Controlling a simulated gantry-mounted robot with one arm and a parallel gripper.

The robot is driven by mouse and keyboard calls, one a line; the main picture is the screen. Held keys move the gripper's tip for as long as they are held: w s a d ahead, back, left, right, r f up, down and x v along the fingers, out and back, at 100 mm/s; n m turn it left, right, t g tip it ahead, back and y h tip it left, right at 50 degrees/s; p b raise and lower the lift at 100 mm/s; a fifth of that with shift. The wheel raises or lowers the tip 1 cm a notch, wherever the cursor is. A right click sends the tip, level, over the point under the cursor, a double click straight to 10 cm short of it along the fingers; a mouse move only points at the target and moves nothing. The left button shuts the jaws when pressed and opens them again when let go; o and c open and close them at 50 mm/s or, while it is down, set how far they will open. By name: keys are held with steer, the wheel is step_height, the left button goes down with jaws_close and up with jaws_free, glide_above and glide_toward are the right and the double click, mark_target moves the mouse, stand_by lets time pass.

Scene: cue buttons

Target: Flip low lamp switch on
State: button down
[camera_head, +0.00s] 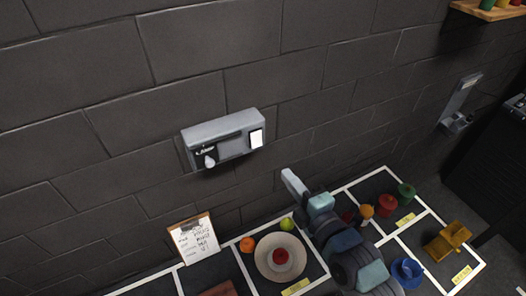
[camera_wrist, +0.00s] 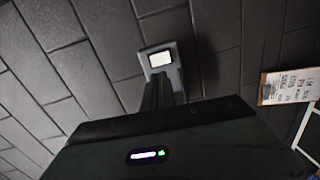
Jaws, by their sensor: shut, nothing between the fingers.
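A grey wall box (camera_head: 192,137) with a dark front is fixed to the block wall. A white square (camera_head: 256,138) is at its right end and a small pale knob (camera_head: 209,161) is at its lower left. I cannot tell which part is the low lamp switch. In the wrist view, a grey plate with a bright white square (camera_wrist: 161,58) is beyond my gripper (camera_wrist: 162,82), whose dark fingers are together and empty. In the head view, my gripper (camera_head: 289,176) is below and right of the box, apart from it in the picture.
Another grey wall fitting (camera_head: 462,100) is at the right. Below is a white-lined surface with a plate (camera_head: 262,262), an orange (camera_head: 247,245), a green fruit (camera_head: 286,224) and coloured pots. A clipboard (camera_head: 194,239) leans at the wall and also shows in the wrist view (camera_wrist: 289,87).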

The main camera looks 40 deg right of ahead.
steer(key=shift+s+a+f+n+g, duration=0.25)
steer(key=shift+f+n+g, duration=0.05)
steer(key=shift+f, duration=0.15)
steer(key=shift+w, duration=0.1)
steer(key=b, duration=0.4)
glide_toward(258, 145)
steer(key=x, duration=0.5)
steer(key=shift+w+r, duration=0.15)
steer(key=shift+w, duration=0.3)
steer(key=shift+w+d+f+p, duration=0.25)
steer(key=shift+w+f+p, duration=0.05)
steer(key=shift+w, duration=0.2)
